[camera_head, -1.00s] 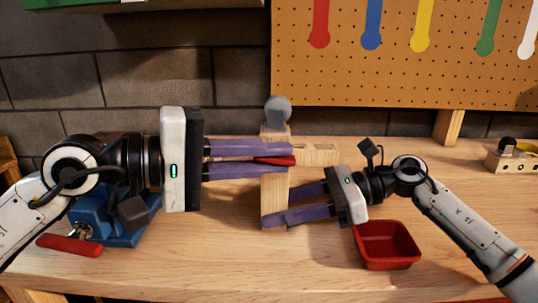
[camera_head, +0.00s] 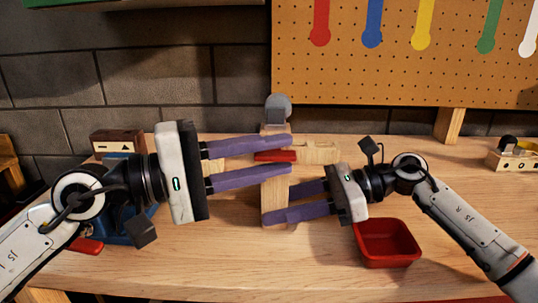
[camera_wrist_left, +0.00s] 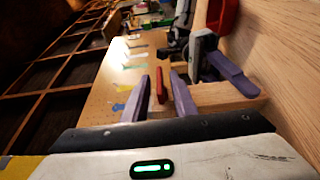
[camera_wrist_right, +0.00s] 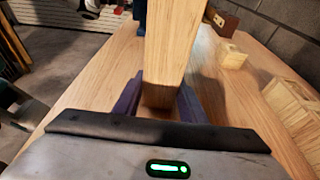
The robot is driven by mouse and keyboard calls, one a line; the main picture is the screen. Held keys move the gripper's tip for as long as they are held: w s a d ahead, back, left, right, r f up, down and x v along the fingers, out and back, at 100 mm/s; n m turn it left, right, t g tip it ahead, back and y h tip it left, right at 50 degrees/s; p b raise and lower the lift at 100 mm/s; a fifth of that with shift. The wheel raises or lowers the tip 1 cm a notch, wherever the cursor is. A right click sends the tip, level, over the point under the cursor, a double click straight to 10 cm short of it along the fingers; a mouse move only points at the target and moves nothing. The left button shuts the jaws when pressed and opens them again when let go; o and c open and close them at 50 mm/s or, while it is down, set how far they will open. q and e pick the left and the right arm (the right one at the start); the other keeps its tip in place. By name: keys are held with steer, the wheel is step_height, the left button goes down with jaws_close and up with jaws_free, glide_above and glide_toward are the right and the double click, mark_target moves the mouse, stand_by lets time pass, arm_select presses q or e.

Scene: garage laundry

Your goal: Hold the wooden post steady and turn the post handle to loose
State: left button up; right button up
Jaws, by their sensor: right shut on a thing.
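The wooden post (camera_head: 274,188) stands upright on the bench, with a grey round piece (camera_head: 278,107) on top. Its red handle (camera_head: 275,156) lies roughly level near the upper part of the post. My left gripper (camera_head: 290,154) is open, one finger above the handle and one below it; the handle also shows between the fingers in the left wrist view (camera_wrist_left: 160,86). My right gripper (camera_head: 268,203) is shut on the lower post, which fills the space between its fingers in the right wrist view (camera_wrist_right: 165,85).
A red tray (camera_head: 387,244) sits right of the post, below my right wrist. A blue vise-like object (camera_head: 135,228) is partly hidden by my left arm. A wooden block (camera_head: 318,152) is behind the post. A pegboard (camera_head: 400,85) hangs at the back.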

arm_select(q)
steer(key=v, duration=1.2)
stand_by(0.3)
arm_select(e)
steer(key=o, duration=0.9)
